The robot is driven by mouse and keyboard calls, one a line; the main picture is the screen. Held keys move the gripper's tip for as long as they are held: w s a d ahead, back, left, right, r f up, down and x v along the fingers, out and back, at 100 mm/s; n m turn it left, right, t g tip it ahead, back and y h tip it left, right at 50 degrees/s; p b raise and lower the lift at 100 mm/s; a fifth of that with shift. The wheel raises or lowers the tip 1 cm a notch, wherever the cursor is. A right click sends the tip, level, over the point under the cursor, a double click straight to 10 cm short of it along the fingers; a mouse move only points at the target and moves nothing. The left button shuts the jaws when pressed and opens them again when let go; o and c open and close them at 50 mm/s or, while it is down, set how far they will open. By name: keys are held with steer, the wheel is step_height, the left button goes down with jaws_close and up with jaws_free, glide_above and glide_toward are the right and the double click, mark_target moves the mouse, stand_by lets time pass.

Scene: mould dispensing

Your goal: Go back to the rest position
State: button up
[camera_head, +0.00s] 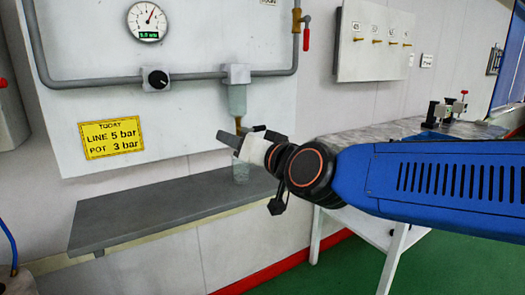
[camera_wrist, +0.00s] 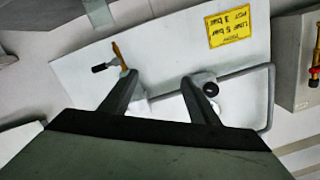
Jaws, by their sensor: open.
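My gripper (camera_head: 236,137) is at the end of my blue arm, in front of the wall panel and above the grey shelf, in the head view. In the wrist view, its two fingers stand apart with nothing between them, so my gripper (camera_wrist: 160,78) is open and empty. A brass nozzle (camera_head: 238,122) hangs below a clear cylinder on the panel, just behind the gripper. The nozzle (camera_wrist: 119,55) with a black lever shows beyond one finger in the wrist view. A clear container (camera_head: 241,172) stands on the shelf (camera_head: 150,212), partly hidden by the gripper.
The white panel (camera_head: 190,130) carries a gauge (camera_head: 147,22), a black knob (camera_head: 158,79), grey pipe and a yellow sign (camera_head: 111,138) reading line 5 bar, pot 3 bar. A grey-topped table (camera_head: 365,137) stands behind my arm. The shelf's left part is bare.

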steer(key=s+d+f+g+h, duration=0.3)
steer(key=s+d+f, duration=0.4)
steer(key=d+f, duration=0.2)
steer(key=s+d+f+m+g+h, duration=0.1)
steer(key=s+d+f+g+h, duration=0.2)
steer(key=s+d+f, duration=0.4)
steer(key=s+d+f+g+h, duration=0.3)
steer(key=s+d+f, duration=0.4)
steer(key=d+f, duration=0.5)
steer(key=d, duration=0.6)
steer(key=shift+h, duration=0.3)
steer(key=shift+d, duration=0.1)
stand_by(2.4)
